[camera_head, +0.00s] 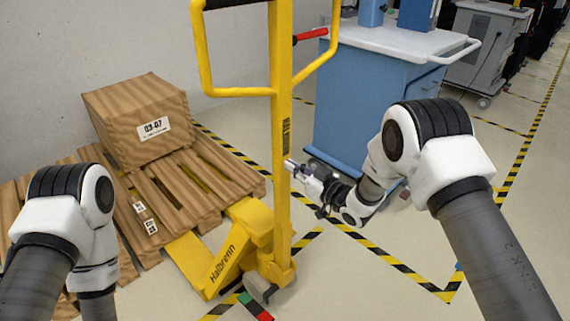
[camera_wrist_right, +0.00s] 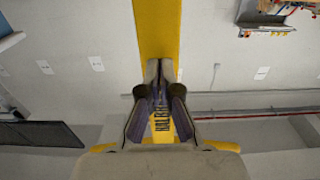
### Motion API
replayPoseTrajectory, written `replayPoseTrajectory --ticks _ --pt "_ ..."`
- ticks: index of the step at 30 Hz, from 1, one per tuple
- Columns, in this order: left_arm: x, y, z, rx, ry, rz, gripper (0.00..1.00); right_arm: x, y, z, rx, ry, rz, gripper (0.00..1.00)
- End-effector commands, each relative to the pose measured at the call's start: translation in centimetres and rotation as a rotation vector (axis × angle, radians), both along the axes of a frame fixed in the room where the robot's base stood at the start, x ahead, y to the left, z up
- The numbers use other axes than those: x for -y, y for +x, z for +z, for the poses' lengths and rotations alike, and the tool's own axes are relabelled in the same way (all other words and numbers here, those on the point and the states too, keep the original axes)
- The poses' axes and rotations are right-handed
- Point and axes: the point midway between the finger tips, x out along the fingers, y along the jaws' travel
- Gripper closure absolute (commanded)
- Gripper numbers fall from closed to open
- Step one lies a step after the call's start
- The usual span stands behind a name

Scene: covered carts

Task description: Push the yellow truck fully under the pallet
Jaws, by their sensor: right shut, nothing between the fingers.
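The yellow truck (camera_head: 238,250) is a pallet jack with a tall mast (camera_head: 281,150) and a looped handle (camera_head: 238,91). Its forks run left, partly beneath the wooden pallet (camera_head: 222,172); how far they reach under it is hidden. A brown wrapped box (camera_head: 137,118) sits on the pallet. My right gripper (camera_head: 290,165) is shut with nothing in it, its tips at the right side of the mast. In the right wrist view the closed fingers (camera_wrist_right: 160,75) point at the yellow mast (camera_wrist_right: 158,25); I cannot tell whether they touch. My left gripper is outside the view.
A blue cart with a white top (camera_head: 400,40) stands behind my right arm. A grey cart (camera_head: 482,50) stands farther back. Yellow-black tape (camera_head: 390,258) marks the floor. A wall is behind the pallet. Open floor lies right of the truck.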

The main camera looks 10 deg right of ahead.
Motion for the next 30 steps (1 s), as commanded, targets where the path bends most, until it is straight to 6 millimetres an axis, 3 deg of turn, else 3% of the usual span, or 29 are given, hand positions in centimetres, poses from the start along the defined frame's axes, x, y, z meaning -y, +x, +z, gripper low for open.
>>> replayPoseTrajectory --ticks 12,30 --pt "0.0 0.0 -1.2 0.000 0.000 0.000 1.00 -1.8 2.3 0.0 0.004 0.000 -0.001 1.00" --pt "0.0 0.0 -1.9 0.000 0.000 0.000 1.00 -2.8 3.6 -0.1 0.003 -0.001 0.000 1.00"
